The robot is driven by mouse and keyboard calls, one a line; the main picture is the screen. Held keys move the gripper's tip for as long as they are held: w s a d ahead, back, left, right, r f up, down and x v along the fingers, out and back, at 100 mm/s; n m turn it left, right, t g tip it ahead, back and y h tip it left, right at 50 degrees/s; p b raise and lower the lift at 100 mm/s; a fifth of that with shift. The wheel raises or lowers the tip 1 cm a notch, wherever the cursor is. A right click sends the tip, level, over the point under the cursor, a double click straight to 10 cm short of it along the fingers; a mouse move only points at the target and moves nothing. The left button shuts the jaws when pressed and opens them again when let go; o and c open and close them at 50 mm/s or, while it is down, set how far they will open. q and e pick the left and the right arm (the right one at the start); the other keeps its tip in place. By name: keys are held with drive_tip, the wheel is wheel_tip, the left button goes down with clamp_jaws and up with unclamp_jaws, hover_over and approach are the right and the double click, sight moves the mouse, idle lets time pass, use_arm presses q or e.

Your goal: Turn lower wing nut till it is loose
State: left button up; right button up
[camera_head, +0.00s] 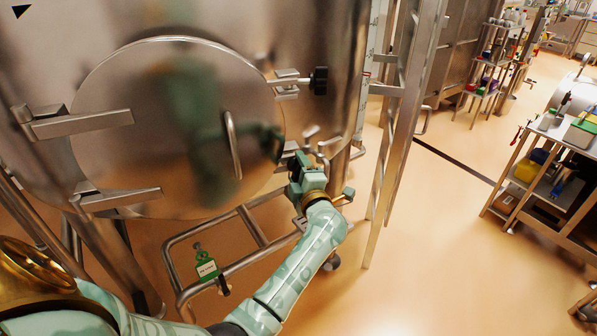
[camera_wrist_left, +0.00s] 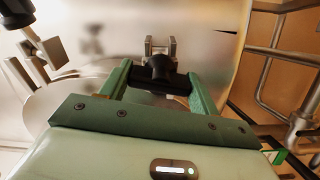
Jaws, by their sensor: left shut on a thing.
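The steel hopper has a round door (camera_head: 180,120) with a curved handle (camera_head: 233,145). The upper wing nut (camera_head: 319,80), black, sits on its clamp at the door's upper right edge. My left gripper (camera_head: 298,168) is at the door's lower right edge. In the left wrist view the gripper (camera_wrist_left: 160,82) is shut on the lower wing nut (camera_wrist_left: 158,70), a black knob with side wings, one finger on each side. A metal bracket (camera_wrist_left: 160,46) shows just behind the nut. In the head view the gripper mostly hides this nut. My right gripper is not in view.
A tubular steel frame (camera_head: 235,270) with a green tag (camera_head: 206,268) runs below the door. Steel ladder-like posts (camera_head: 392,140) stand right of the hopper. A loaded workbench (camera_head: 555,165) is farther right, with open floor (camera_head: 440,240) between.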

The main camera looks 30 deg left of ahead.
use_arm(q)
drive_tip(key=shift+f+n, duration=0.15)
drive_tip(key=shift+n, duration=0.95)
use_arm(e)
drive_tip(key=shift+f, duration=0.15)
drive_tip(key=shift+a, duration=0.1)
use_arm(q)
drive_tip(key=o, duration=1)
drive_tip(key=shift+d, duration=0.15)
